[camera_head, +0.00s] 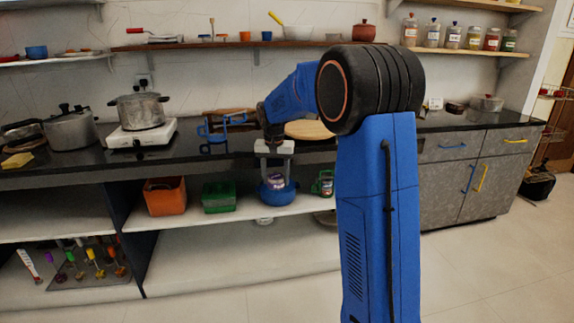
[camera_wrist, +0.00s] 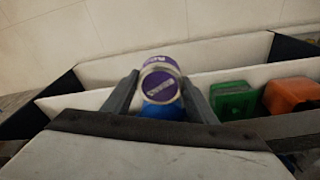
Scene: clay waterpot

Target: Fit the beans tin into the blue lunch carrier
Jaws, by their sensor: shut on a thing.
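The beans tin (camera_wrist: 160,84) has a purple label and a pale metal rim. My gripper (camera_wrist: 158,92) is shut on it, with a dark finger on each side. In the head view, my gripper (camera_head: 276,177) points down in front of the counter, with the tin (camera_head: 276,183) between its fingers at the shelf below. A blue open frame with a handle, which looks like the lunch carrier (camera_head: 221,127), stands on the counter, left of my arm. A round blue bowl (camera_head: 277,197) is right under the tin. I cannot tell whether the tin touches it.
The dark counter's front edge overhangs the shelf (camera_head: 215,219). A green bin (camera_head: 218,197) and an orange bin (camera_head: 165,197) stand left of the bowl, and a green-and-dark item (camera_head: 323,184) stands right. A round wooden board (camera_head: 308,130) and a pot (camera_head: 139,111) on a white stove are on the counter.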

